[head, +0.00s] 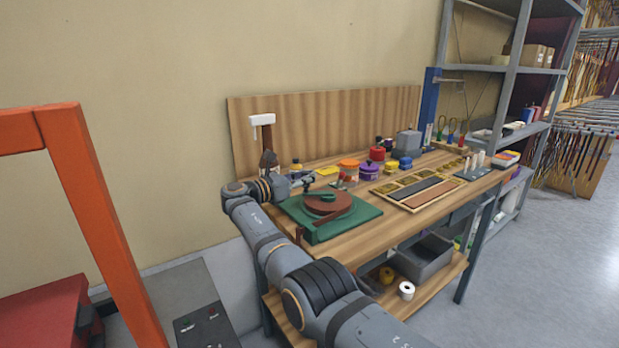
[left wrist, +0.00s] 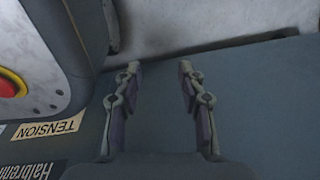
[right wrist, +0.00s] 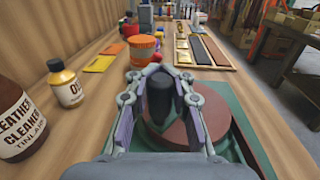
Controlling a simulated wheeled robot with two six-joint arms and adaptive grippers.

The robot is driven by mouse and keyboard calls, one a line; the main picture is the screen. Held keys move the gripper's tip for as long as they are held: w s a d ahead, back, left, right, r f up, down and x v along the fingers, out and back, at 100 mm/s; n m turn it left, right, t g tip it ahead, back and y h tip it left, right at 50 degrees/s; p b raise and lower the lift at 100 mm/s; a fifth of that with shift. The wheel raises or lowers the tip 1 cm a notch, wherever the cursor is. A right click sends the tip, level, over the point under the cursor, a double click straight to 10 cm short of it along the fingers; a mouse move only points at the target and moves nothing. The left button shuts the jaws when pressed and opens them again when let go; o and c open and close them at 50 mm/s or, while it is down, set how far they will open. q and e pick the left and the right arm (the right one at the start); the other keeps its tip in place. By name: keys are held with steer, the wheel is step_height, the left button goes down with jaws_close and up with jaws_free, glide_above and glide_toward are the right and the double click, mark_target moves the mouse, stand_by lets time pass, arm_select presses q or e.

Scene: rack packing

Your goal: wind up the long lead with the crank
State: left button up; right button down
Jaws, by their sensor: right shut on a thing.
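A green winder base (head: 365,222) lies on the near left part of the workbench, with a green crank arm (head: 320,196) on top. The brown lead (head: 338,208) shows as a round, flat coil on it, and a brown strip runs toward the base's near edge. The coil also shows in the right wrist view (right wrist: 175,135). My right gripper (head: 308,184) is at the crank's left end, its fingers (right wrist: 161,78) shut on the dark upright crank handle (right wrist: 160,98). My left gripper (left wrist: 157,72) is open and empty, away from the bench.
A leather cleaner bottle (right wrist: 18,120) and a smaller oil bottle (right wrist: 64,85) stand close left of my right gripper. An orange-lidded jar (head: 348,170) stands behind the winder. A tray of strips (head: 402,208) lies to its right. An orange frame (head: 70,150) stands at far left.

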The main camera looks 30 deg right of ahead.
steer(key=shift+w+a, duration=0.15)
steer(key=shift+a, duration=0.1)
stand_by(0.3)
steer(key=c, duration=1.6)
jaws_free()
steer(key=shift+c, duration=0.2)
steer(key=o, duration=0.5)
steer(key=shift+w+a, duration=0.15)
steer(key=shift+a, duration=0.15)
steer(key=shift+d, duration=0.1)
steer(key=shift+d, duration=0.1)
steer(key=v, duration=0.7)
steer(key=shift+a, duration=0.3)
steer(key=shift+c, duration=0.4)
